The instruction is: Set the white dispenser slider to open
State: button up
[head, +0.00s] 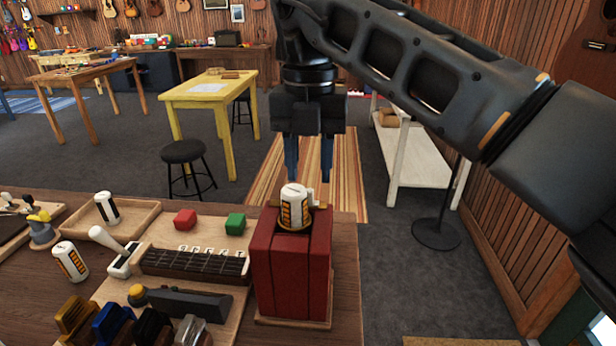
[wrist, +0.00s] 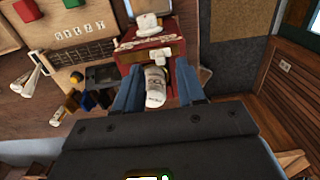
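A white dispenser with orange and dark stripes (head: 294,208) stands upright on a red box (head: 290,265) at the counter's right end. A small pale tab (head: 310,197) shows at its right side; I cannot tell its setting. My gripper (head: 306,180) points down with two blue fingers apart, just above or behind the dispenser's top. In the wrist view, a white, dark-marked cylinder (wrist: 156,87) shows between the separated fingers (wrist: 157,95), with a gap on each side. The red box (wrist: 150,56) is there too. No contact with the dispenser is visible.
Similar white cylinders stand in a wooden tray (head: 106,208) and on the counter (head: 70,260). A white-handled lever (head: 108,240), red block (head: 185,218), green block (head: 235,223) and fretboard (head: 195,262) lie left of the box. Open floor lies beyond the counter.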

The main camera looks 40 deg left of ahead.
aim_at(309, 190)
jog(key=shift+f+p, duration=0.3)
jog(key=shift+f, duration=1.55)
jog(key=shift+c, duration=0.4)
grip_shut()
